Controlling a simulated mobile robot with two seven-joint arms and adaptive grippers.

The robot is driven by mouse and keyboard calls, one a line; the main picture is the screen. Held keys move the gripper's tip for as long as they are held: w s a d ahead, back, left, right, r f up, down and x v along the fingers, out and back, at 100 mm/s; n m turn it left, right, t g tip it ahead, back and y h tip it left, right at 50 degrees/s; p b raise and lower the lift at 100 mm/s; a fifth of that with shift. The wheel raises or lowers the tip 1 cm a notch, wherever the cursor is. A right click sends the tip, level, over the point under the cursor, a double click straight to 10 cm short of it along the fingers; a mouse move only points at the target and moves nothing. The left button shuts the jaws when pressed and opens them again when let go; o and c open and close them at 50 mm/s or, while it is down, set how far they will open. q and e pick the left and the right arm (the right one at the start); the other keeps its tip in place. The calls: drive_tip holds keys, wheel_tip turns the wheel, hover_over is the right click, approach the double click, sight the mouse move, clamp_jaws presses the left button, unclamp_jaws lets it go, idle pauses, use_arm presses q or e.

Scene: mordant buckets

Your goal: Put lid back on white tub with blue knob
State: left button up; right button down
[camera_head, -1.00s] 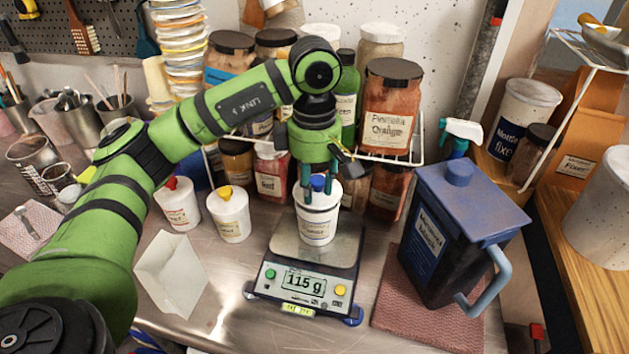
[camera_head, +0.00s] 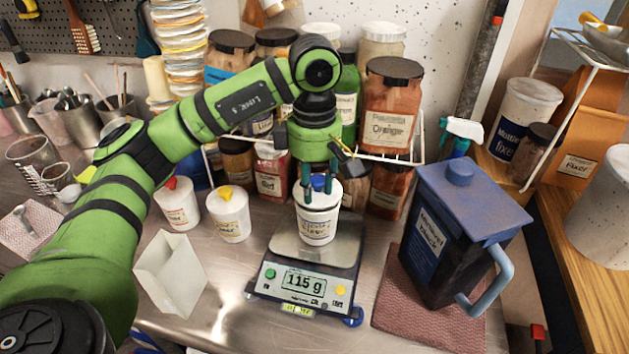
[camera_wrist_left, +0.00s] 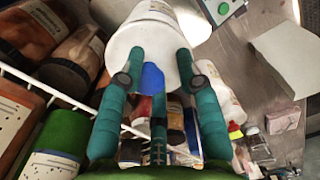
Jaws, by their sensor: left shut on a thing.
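The white tub with the blue knob (camera_head: 316,228) stands upright on the scale (camera_head: 300,283), which reads 115 g. Its white lid (camera_head: 318,198) is at the tub's mouth, with the blue knob (camera_head: 319,182) on top. My left gripper (camera_head: 319,189) points down over it, its teal fingers on both sides of the knob, shut on the lid by that knob. In the left wrist view the blue knob (camera_wrist_left: 152,78) shows between the fingers, with the tub (camera_wrist_left: 158,25) beyond. I cannot tell whether the lid is fully seated. My right gripper is not in view.
White tubs with a red knob (camera_head: 177,203) and a yellow knob (camera_head: 229,214) stand left of the scale. A white folded tray (camera_head: 171,273) lies in front of them. A dark blue lidded jug (camera_head: 445,235) stands right. Jars in a wire rack (camera_head: 405,159) crowd behind.

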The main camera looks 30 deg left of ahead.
use_arm(q)
drive_tip(key=shift+f+b, duration=0.2)
drive_tip(key=shift+b, duration=0.3)
idle(1.2)
idle(0.3)
drive_tip(key=o, duration=1.5)
drive_tip(key=shift+c, duration=0.2)
drive_tip(key=shift+r+p, duration=1.6)
drive_tip(key=shift+r, duration=0.85)
drive_tip(key=shift+r+p, duration=0.9)
drive_tip(key=shift+r, duration=0.2)
